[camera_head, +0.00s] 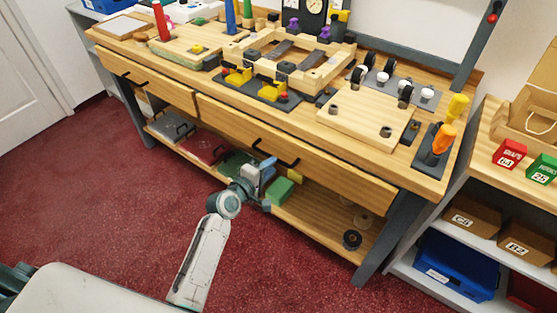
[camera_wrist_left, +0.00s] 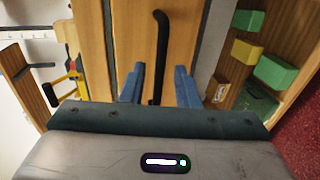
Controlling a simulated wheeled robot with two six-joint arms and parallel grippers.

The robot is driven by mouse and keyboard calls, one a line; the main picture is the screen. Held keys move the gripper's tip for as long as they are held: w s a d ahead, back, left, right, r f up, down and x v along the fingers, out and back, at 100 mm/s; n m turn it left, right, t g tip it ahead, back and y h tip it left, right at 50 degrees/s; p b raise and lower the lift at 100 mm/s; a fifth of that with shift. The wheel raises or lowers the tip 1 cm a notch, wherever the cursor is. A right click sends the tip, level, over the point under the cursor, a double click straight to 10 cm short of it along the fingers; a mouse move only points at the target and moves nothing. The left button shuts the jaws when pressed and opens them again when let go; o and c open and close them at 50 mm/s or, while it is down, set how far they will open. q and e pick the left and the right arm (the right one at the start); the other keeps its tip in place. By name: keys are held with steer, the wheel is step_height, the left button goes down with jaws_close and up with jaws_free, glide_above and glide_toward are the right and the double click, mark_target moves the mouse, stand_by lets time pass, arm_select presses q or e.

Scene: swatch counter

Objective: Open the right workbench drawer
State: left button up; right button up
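The wooden workbench (camera_head: 220,92) has two drawers side by side under its top. The right drawer (camera_head: 340,178) looks shut, its front close under the edge of the top. It has a black bar handle (camera_head: 275,152), which runs upright in the left wrist view (camera_wrist_left: 161,50). My left gripper (camera_head: 262,170) is at the drawer front, by the handle. In the left wrist view its two blue fingers (camera_wrist_left: 160,87) are apart, with the lower part of the handle in the gap between them. Whether they touch the handle cannot be told. My right gripper is not in view.
The left drawer (camera_head: 150,82) also looks shut. The lower shelf (camera_head: 310,205) holds folders, a green box (camera_head: 280,190) and dark rolls. Tools and wooden parts crowd the bench top. A shelf unit with boxes (camera_head: 470,215) stands at the right. Red carpet in front is clear.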

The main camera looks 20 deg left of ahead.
arm_select(q)
steer(key=x, duration=0.5)
steer(key=shift+a, duration=0.1)
jaws_close()
